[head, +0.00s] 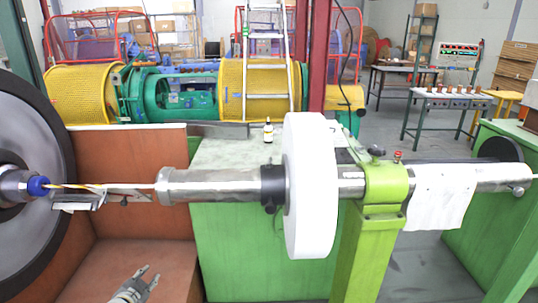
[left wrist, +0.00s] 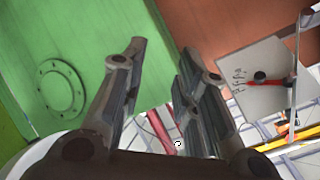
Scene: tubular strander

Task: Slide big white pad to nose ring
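The big white pad (head: 310,185) is a thick upright disc around the horizontal metal shaft (head: 215,186), right of the middle in the head view. A black collar (head: 272,187) sits on the shaft close against the pad's left side. A blue ring (head: 38,186) is at the shaft line's far left, by the large dark wheel; I cannot tell which part is the nose ring. My left gripper (head: 151,272) is low and left of the pad, apart from it. In the left wrist view its fingers (left wrist: 163,52) are spread with nothing between them. My right gripper is not in view.
A green post (head: 370,235) with a clamp carries the shaft right of the pad. A white sheet (head: 438,203) hangs over the shaft farther right. A large wheel (head: 50,130) stands at left. A small bottle (head: 268,131) stands on the green surface behind the shaft.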

